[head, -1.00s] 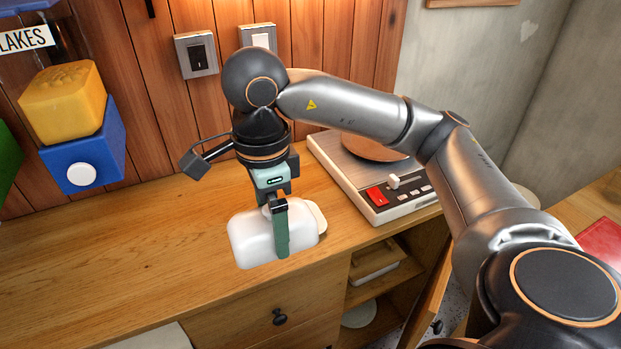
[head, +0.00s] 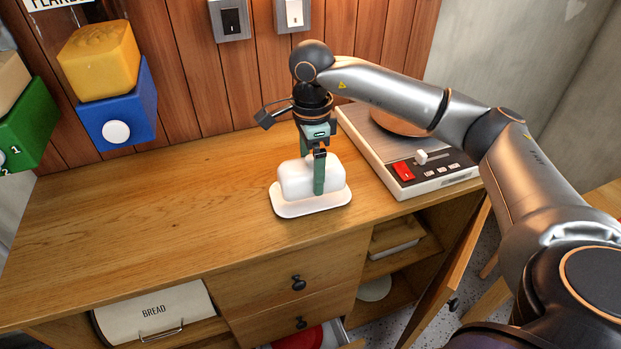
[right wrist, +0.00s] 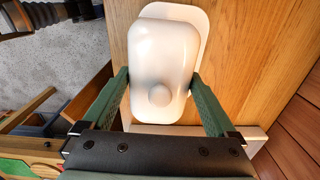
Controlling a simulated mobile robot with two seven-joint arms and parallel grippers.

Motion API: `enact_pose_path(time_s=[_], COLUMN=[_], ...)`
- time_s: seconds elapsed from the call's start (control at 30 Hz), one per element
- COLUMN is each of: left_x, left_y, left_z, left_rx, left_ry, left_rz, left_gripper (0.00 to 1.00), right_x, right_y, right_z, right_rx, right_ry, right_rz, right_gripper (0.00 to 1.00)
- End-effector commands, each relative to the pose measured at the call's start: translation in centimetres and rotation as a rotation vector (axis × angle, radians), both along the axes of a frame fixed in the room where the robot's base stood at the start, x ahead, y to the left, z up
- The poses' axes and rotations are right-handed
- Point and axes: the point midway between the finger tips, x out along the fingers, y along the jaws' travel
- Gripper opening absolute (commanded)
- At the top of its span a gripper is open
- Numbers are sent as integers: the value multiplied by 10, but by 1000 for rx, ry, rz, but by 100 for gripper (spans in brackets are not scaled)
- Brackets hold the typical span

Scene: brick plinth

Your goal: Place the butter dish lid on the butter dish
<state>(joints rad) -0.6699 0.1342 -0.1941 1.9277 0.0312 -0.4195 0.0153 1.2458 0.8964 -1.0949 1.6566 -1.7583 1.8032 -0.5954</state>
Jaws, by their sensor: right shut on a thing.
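The butter dish lid (head: 296,181) is a white rounded box, held upright directly over the butter dish. The butter dish (head: 312,207) is a white, low, rounded tray on the wooden counter; its rim shows around the lid's lower edge. My right gripper (head: 320,188) points down and is shut on the lid, a green finger on each side. In the right wrist view the lid (right wrist: 170,48) with its round knob sits between the fingertips, and the dish rim (right wrist: 203,30) shows past its top and right. I cannot tell whether lid and dish touch. My left gripper is not in view.
A white kitchen scale (head: 430,180) with a red switch stands close to the right. Blue (head: 118,112) and green boxes are at the back left. The counter (head: 150,220) left of the dish is clear. A bread bin (head: 155,312) and drawers are below.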

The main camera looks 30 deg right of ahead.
Motion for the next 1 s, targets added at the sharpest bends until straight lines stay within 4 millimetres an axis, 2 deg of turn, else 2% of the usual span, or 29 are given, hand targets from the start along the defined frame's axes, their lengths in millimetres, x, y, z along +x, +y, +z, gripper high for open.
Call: enact_pose_path(time_s=[0.27, 0.5, 0.87, 0.9, 1.0], left_x=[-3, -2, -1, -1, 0], left_y=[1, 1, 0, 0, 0], left_z=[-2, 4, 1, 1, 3], left_rx=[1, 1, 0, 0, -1], left_ry=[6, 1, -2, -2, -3], left_rz=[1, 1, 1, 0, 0], left_gripper=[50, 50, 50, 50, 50], right_x=[14, 15, 15, 15, 15], right_y=[-6, -7, -7, -7, -7], right_z=[-18, -48, -54, -54, -53], right_rx=[1, 0, 1, 1, 1], right_ry=[-1, 0, -1, -1, 0], right_rz=[0, 1, 0, 0, 0], right_gripper=[20, 20, 20, 95, 100])
